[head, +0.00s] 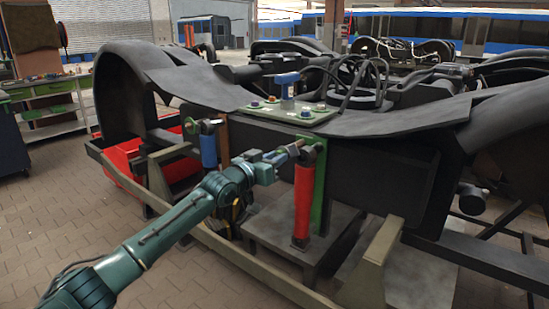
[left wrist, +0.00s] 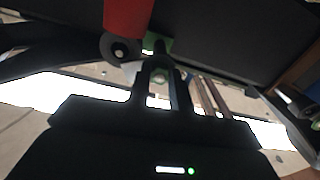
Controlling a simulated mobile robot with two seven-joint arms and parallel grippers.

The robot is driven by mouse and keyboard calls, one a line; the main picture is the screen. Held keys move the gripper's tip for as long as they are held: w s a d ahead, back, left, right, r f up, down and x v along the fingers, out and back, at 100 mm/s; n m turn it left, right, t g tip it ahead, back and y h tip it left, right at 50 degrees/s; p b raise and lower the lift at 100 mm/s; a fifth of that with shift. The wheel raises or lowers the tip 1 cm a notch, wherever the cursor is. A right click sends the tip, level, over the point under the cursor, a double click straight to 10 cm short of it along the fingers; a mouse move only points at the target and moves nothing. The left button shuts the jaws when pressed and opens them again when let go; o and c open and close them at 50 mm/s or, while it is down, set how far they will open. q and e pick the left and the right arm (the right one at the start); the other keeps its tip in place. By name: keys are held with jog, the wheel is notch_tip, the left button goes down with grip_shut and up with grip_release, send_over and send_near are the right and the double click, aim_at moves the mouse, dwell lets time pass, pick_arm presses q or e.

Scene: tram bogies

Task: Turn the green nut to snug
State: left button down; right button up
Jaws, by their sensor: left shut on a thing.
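My left gripper (head: 292,151) reaches in from the left to the top end of a red upright cylinder (head: 303,205) on a green bracket (head: 320,185). The nut cannot be made out in the head view, where the gripper covers that spot. The red cylinder also shows at the top of the left wrist view (left wrist: 128,18). My right gripper is not in view.
A blue cylinder (head: 208,149) stands left of my gripper, beside a brown upright. The dark bogie frame (head: 375,180) fills the middle. A green panel (head: 290,111) with several small parts and a blue tool (head: 287,85) lies on top. A beige rail (head: 240,262) runs low in front.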

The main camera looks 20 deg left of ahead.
pick_arm(q)
jog(key=shift+m, duration=0.7)
jog(key=c, duration=1.3)
grip_release()
jog(key=shift+o, duration=0.2)
jog(key=v, duration=1.3)
jog(key=shift+b, duration=0.3)
jog(key=shift+s, duration=0.1)
